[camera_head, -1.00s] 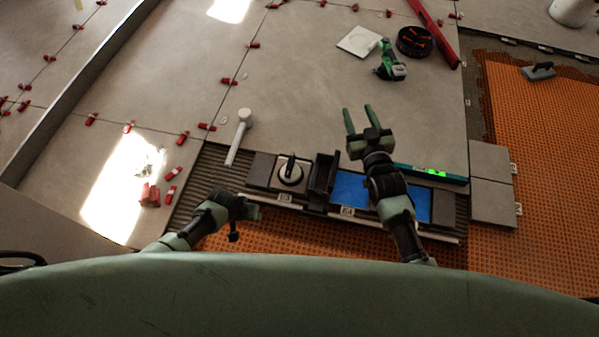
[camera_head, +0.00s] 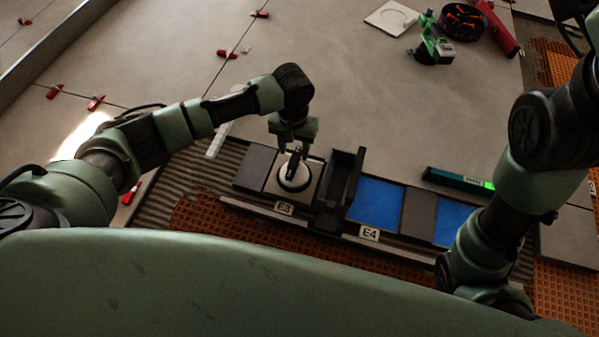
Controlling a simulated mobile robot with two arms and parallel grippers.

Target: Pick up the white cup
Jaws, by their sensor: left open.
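The white cup (camera_head: 295,182) is a low round white piece with a dark lever on top, like a suction cup. It sits on a grey tile in the tile row, left of the black upright block. My left gripper (camera_head: 293,148) points down at the cup from behind, its green fingers open around or just above the dark lever; I cannot tell whether they touch it. The fingers and lever partly cover the cup's top. My right arm rises along the right side, and its gripper is not clearly seen.
The black block (camera_head: 340,182) stands close right of the cup. Blue patches (camera_head: 376,203), a green-lit level (camera_head: 459,181) and labels E3 and E4 lie along the row. A white-handled tool (camera_head: 217,141) lies behind my left arm.

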